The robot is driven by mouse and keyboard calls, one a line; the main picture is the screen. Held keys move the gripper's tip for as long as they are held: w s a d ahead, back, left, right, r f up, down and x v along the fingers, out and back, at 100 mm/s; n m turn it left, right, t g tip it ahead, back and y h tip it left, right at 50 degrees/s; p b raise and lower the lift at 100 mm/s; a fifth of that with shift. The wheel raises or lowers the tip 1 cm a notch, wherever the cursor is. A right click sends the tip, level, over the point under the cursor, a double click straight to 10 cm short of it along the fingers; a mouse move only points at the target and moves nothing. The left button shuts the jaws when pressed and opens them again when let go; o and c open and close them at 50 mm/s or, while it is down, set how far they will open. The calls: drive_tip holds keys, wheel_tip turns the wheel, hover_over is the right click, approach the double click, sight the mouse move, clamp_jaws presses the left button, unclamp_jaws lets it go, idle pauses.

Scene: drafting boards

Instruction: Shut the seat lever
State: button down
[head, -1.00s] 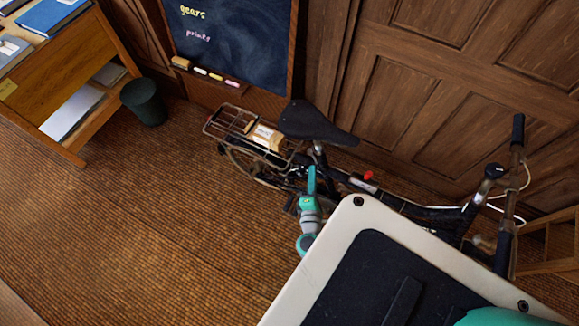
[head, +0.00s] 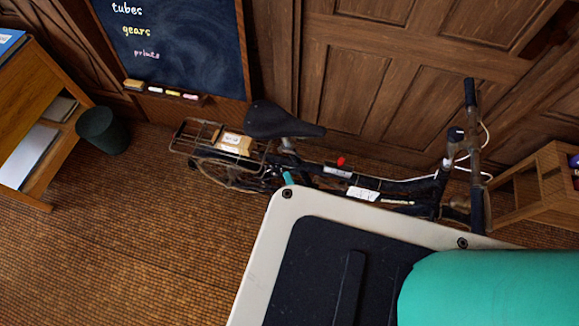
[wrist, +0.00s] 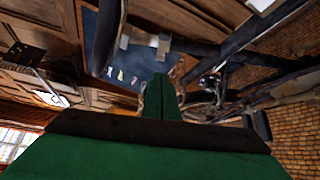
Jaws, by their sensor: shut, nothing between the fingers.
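The bicycle (head: 385,185) stands along the panelled wall with its dark saddle (head: 275,120) on a seat post (head: 287,146). The seat lever is too small to make out in the head view. In the wrist view a silvery clamp-like part (wrist: 145,40) shows above my gripper (wrist: 166,85), against dark bicycle parts; I cannot tell whether it includes the lever. My gripper's green fingers are together and empty, pointing up the picture among the bicycle parts. In the head view only a small teal bit of my arm shows below the seat post; my own body hides the rest.
A rear rack (head: 205,140) carries a tan packet (head: 235,143). A chalkboard (head: 180,45) is behind, with a dark bin (head: 102,130) and wooden desk (head: 35,150) at left. A wooden shelf (head: 535,190) stands at right. The floor at lower left is clear.

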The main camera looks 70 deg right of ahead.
drive_tip(key=s+a+r, duration=0.2)
drive_tip(key=s+a, duration=0.2)
drive_tip(key=s, duration=0.2)
drive_tip(key=shift+s+a, duration=0.2)
drive_tip(key=shift+s, duration=0.15)
drive_tip(key=w+a+f+m+t+y, duration=0.15)
drive_tip(key=a+y, duration=0.25)
drive_tip(key=a, duration=0.6)
drive_tip(key=w+a+m+y, duration=0.2)
drive_tip(key=w+a+y, duration=0.15)
drive_tip(key=a, duration=0.65)
drive_tip(key=w+a+r+m+t+y, duration=0.2)
drive_tip(key=a+r+m+t+y, duration=0.2)
drive_tip(key=a+r, duration=1.1)
drive_tip(key=m+y, duration=0.1)
drive_tip(key=m, duration=0.1)
drive_tip(key=shift+a+r+m, duration=0.2)
drive_tip(key=shift+r+m, duration=0.05)
drive_tip(key=shift+m, duration=0.1)
